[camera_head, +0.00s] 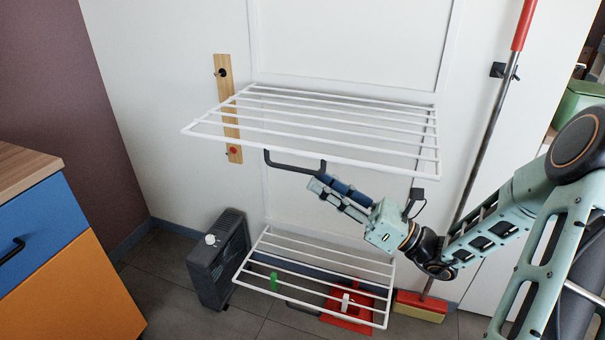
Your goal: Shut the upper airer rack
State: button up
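The upper airer rack (290,125) is a white wire frame, folded down and standing out roughly level from the pale wall panel. A dark handle (290,166) hangs under its front edge. My gripper (316,184) is just below the right end of this handle, with its blue and teal fingers pointing left and slightly up. The fingers look close together, but I cannot tell whether they are open or shut, or whether they touch the handle. The lower airer rack (318,268) is also folded out, below my gripper.
A wooden strip with hooks (226,100) is on the wall at left. A dark grey heater-like box (217,262) and a red dustpan (347,306) stand on the floor. A broom (484,140) leans at right. A blue and orange cabinet (60,255) is at left.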

aim_at(301, 171)
jog(key=b+x, duration=0.1)
jog(key=x, duration=0.4)
jog(key=shift+w+a+r, duration=0.1)
jog(key=shift+w+a, duration=0.05)
jog(key=shift+a, duration=0.2)
jog(key=shift+c, duration=0.6)
grip_shut()
